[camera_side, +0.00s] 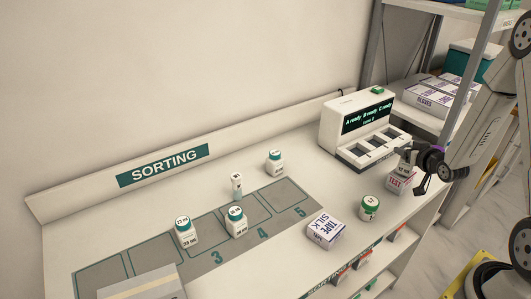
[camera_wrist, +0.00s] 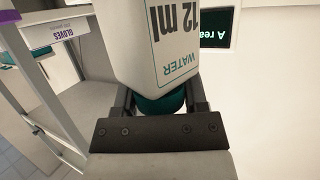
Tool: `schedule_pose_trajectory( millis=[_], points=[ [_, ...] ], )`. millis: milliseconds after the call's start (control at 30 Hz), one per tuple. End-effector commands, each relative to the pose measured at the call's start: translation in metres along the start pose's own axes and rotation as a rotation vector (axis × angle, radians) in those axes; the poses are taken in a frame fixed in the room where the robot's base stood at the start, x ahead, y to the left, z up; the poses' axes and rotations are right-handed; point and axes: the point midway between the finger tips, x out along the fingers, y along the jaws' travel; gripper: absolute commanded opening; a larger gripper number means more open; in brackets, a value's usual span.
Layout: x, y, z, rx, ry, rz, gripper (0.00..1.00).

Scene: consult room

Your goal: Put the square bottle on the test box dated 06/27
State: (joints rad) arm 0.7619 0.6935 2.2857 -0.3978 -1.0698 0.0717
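My gripper (camera_side: 424,157) is at the right end of the counter, just above a white box marked TEST (camera_side: 398,183). In the wrist view, my gripper (camera_wrist: 162,103) is shut on the teal cap of a white square bottle (camera_wrist: 168,45) labelled WATER 12 ml. The bottle shows upside down in that view. In the side view it is mostly hidden by the gripper, and I cannot tell whether it touches the box. The date on the test box is too small to read.
A white device with a lit screen (camera_side: 367,117) stands behind the test box. A green-capped bottle (camera_side: 369,208) and a tape box (camera_side: 325,229) are near the front. Several white bottles stand around the numbered grey mat (camera_side: 200,262). A shelf with glove boxes (camera_side: 437,96) is at right.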

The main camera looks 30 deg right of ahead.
Motion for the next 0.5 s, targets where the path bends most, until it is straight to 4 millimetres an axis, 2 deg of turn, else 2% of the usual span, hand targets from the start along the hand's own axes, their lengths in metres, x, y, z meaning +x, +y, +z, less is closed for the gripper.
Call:
schedule_pose_trajectory(
  millis=[33, 67, 100, 500],
  points=[
    [0.0, 0.0001, -0.0003, 0.0, 0.0, 0.0, 0.74],
    [0.0, 0.0001, -0.0003, 0.0, 0.0, 0.0, 0.83],
    [0.0, 0.0001, -0.0003, 0.0, 0.0, 0.0, 0.87],
    [-0.0007, 0.0001, -0.0022, -0.001, 0.0, 0.0, 0.87]
  ],
)
